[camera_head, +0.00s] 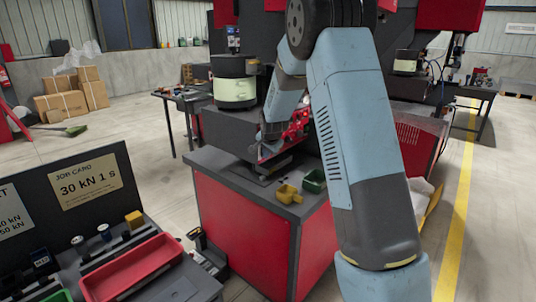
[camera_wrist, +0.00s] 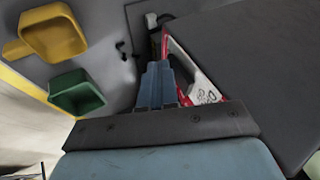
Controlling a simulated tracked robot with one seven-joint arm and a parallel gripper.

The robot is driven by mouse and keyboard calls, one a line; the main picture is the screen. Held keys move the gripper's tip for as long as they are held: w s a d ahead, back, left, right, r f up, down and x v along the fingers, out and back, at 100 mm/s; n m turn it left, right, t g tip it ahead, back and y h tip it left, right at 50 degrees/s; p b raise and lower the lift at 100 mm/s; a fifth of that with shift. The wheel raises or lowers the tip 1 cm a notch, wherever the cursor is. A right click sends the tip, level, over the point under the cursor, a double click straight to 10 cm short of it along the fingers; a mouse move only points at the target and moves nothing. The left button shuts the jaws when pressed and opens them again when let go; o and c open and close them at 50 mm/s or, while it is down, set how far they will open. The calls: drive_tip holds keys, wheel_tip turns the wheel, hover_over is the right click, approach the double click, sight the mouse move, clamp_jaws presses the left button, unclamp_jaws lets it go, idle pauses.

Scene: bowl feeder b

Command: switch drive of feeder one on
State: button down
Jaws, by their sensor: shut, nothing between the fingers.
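My gripper (camera_wrist: 160,70) shows in the wrist view with its blue-grey fingers together and nothing held. It reaches close beside a red and white part (camera_wrist: 200,84), and I cannot tell whether they touch. In the head view my arm comes down over the red-sided bench, and its end is largely hidden among red parts (camera_head: 297,124). A second similar feeder (camera_head: 405,62) stands farther back on the right. I cannot make out a drive switch or its position.
A yellow bin (camera_head: 288,194) and a green bin (camera_head: 314,181) sit on the bench's front edge; they also show in the wrist view. A dark block (camera_wrist: 265,70) stands close right of my fingers. A job-card board (camera_head: 88,183) and red tray (camera_head: 133,268) are front left.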

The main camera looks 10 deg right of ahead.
drive_tip(key=shift+a+r, duration=0.1)
drive_tip(key=shift+r, duration=0.05)
drive_tip(key=shift+r, duration=0.65)
drive_tip(key=s+d+r, duration=0.2)
drive_tip(key=s+r, duration=0.5)
drive_tip(key=s, duration=0.2)
drive_tip(key=shift+s+d+r, duration=0.2)
drive_tip(key=shift+s+d, duration=0.1)
drive_tip(key=shift+s, duration=0.05)
drive_tip(key=shift+w+d+f, duration=0.1)
idle(0.6)
drive_tip(key=shift+w, duration=0.15)
idle(0.4)
